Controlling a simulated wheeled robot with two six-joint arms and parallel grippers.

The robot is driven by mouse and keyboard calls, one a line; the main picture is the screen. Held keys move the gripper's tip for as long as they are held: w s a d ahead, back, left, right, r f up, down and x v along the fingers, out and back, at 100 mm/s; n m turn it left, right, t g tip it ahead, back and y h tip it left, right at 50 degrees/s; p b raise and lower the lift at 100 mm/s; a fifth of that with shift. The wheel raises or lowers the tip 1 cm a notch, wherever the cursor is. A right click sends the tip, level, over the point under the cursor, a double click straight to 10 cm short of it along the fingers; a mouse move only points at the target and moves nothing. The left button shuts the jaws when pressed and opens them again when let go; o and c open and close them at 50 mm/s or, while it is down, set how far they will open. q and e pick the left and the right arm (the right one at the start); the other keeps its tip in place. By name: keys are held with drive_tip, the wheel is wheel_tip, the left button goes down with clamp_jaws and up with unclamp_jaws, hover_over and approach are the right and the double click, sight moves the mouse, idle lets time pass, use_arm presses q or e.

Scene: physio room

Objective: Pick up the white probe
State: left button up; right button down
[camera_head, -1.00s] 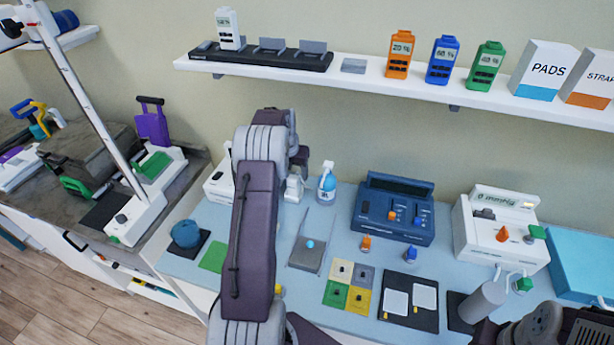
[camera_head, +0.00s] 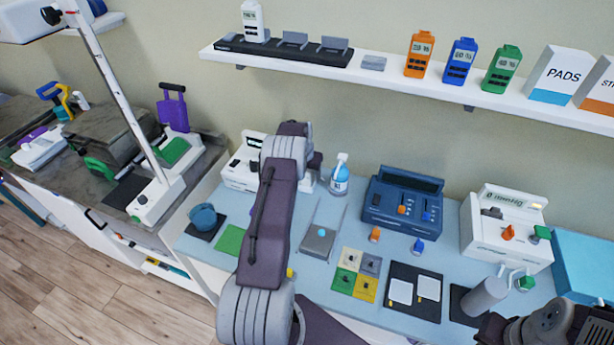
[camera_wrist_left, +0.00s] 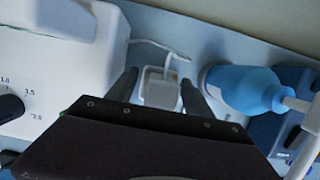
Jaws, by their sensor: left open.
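The white probe (camera_wrist_left: 160,88) is a small pale block with a thin cable at its back, between a white machine and a blue spray bottle in the left wrist view. In the head view the probe (camera_head: 308,184) is mostly hidden behind my left arm. My left gripper (camera_wrist_left: 161,95) is open, with one dark finger on each side of the probe. I cannot tell whether the fingers touch it. In the head view my left gripper (camera_head: 313,166) points down at the back of the table. My right gripper is out of view; only part of that arm shows at bottom right.
The white machine (camera_head: 240,174) stands left of the probe and the blue spray bottle (camera_head: 340,182) close on its right. A dark blue console (camera_head: 402,205) is further right. A shelf (camera_head: 400,73) runs above. Coloured pads and small knobs lie in front.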

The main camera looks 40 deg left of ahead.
use_arm(q)
drive_tip(key=shift+w+f, duration=0.1)
drive_tip(key=shift+c, duration=0.9)
clamp_jaws()
drive_tip(key=shift+r, duration=0.2)
